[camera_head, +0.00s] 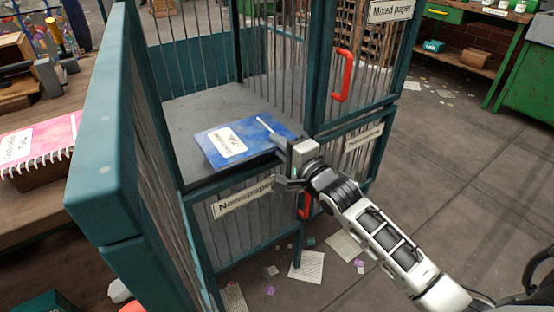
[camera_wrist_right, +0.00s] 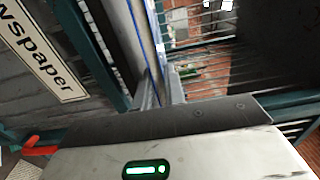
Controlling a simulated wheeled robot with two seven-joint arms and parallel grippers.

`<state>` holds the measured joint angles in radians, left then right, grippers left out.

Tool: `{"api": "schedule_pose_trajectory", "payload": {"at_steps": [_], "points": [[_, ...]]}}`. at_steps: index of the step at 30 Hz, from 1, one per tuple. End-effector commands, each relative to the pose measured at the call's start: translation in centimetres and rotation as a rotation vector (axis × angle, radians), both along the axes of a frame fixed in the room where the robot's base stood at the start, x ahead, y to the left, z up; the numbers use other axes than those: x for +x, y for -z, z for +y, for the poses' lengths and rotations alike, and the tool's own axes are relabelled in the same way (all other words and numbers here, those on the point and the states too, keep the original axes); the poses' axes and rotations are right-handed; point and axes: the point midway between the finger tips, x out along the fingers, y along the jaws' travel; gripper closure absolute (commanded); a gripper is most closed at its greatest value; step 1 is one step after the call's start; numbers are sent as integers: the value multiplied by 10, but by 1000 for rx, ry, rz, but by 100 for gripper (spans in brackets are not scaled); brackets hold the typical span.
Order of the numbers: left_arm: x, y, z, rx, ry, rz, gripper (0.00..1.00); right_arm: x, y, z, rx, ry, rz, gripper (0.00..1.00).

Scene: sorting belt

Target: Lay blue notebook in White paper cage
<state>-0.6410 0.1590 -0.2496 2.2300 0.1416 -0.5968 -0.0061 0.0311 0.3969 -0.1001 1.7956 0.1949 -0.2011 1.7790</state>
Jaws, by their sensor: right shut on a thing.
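The blue notebook (camera_head: 240,140), with a white label on its cover, lies flat over the grey floor of an open upper compartment (camera_head: 185,108) of the teal barred cage. I cannot tell whether it rests on that floor or is just above it. My right gripper (camera_head: 285,152) is shut on the notebook's near right edge, at the compartment's front opening. In the right wrist view the notebook (camera_wrist_right: 138,42) shows edge-on between the fingers (camera_wrist_right: 160,92). No "White paper" sign is readable. My left gripper is not in view.
A "Newspaper" sign (camera_head: 243,198) marks the barred front below. A "Mixed paper" door (camera_head: 352,65) with a red handle (camera_head: 342,75) stands right of the opening. A teal panel (camera_head: 105,120) stands at the left. A pink notebook (camera_head: 38,143) lies on the left table.

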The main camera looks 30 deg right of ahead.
Motion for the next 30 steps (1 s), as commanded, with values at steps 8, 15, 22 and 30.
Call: {"api": "schedule_pose_trajectory", "payload": {"at_steps": [8,15,22,30], "points": [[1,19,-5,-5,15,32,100,0,35,1,2,-1,0,100],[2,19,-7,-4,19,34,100,0,33,1,2,-1,-2,100],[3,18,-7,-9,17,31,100,0,37,1,0,-1,1,67],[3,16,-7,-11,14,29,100,0,34,0,0,-1,2,67]]}}
